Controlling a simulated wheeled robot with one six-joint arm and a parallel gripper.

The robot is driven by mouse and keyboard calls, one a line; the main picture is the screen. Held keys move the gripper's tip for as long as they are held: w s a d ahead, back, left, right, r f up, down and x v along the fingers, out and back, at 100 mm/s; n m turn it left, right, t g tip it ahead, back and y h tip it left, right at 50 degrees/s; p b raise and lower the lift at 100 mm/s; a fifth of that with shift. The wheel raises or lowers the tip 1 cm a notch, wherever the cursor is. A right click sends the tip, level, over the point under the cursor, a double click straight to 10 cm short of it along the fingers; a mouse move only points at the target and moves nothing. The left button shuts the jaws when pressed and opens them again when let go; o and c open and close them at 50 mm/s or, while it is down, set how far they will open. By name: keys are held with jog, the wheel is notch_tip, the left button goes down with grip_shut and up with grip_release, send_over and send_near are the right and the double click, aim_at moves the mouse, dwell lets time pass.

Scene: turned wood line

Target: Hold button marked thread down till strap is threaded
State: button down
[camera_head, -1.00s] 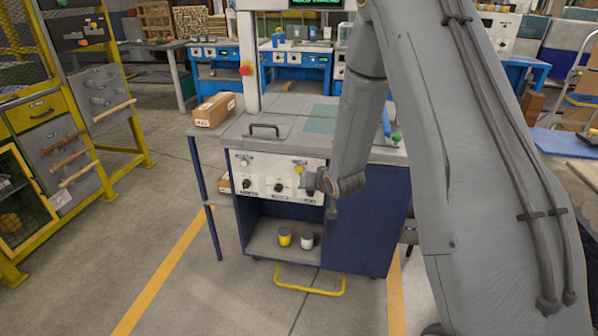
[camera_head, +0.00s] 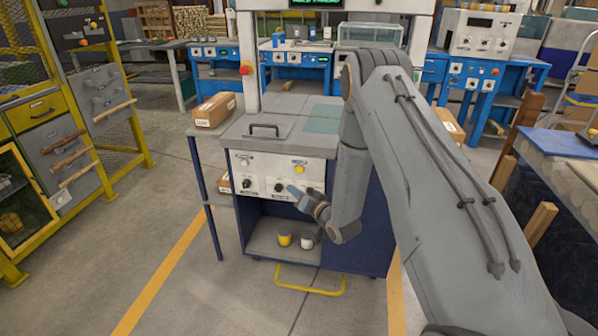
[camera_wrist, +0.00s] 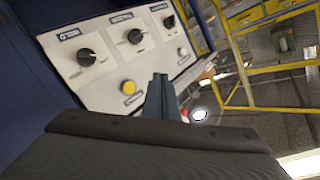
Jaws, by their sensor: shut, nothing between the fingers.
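The strapping machine's white control panel (camera_head: 262,178) faces me on the blue cabinet. It has a yellow button (camera_head: 299,169) at upper right, a pale button (camera_head: 245,161) at upper left and a row of black knobs below. Labels are too small to tell which button is marked thread. My gripper (camera_head: 291,189) is shut and empty in front of the panel's right part, below the yellow button. In the wrist view, my shut fingertips (camera_wrist: 161,80) appear beside the yellow button (camera_wrist: 128,87); the pale button (camera_wrist: 181,52) is farther off. I cannot tell contact.
A green-lit display (camera_head: 316,4) is cut off at the top of the machine's arch. A cardboard box (camera_head: 215,109) sits on the left side table. Yellow and white cups stand on the shelf below the panel, near my wrist. A yellow bar (camera_head: 310,290) juts out at floor level.

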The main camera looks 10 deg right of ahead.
aim_at(299, 170)
jog(key=shift+w, duration=0.15)
jog(key=shift+w+d+b, duration=0.6)
jog(key=shift+w+b, duration=0.15)
jog(key=shift+w, duration=0.55)
jog(key=shift+w+d+b, duration=0.6)
jog(key=shift+w+b, duration=0.1)
jog(key=shift+w, duration=0.65)
jog(key=shift+w+d+b, duration=0.6)
jog(key=shift+w+b, duration=0.15)
jog(key=shift+w, duration=0.55)
jog(key=shift+w, duration=0.1)
jog(key=shift+w+d, duration=0.15)
jog(key=shift+w, duration=0.1)
jog(key=shift+w+d+b, duration=0.15)
jog(key=shift+w+b, duration=0.2)
jog(key=shift+b, duration=0.05)
dwell(0.5)
jog(key=shift+s, duration=0.1)
jog(key=shift+s+a+p, duration=0.3)
jog(key=shift+s+p, duration=0.15)
jog(key=shift+s, duration=0.2)
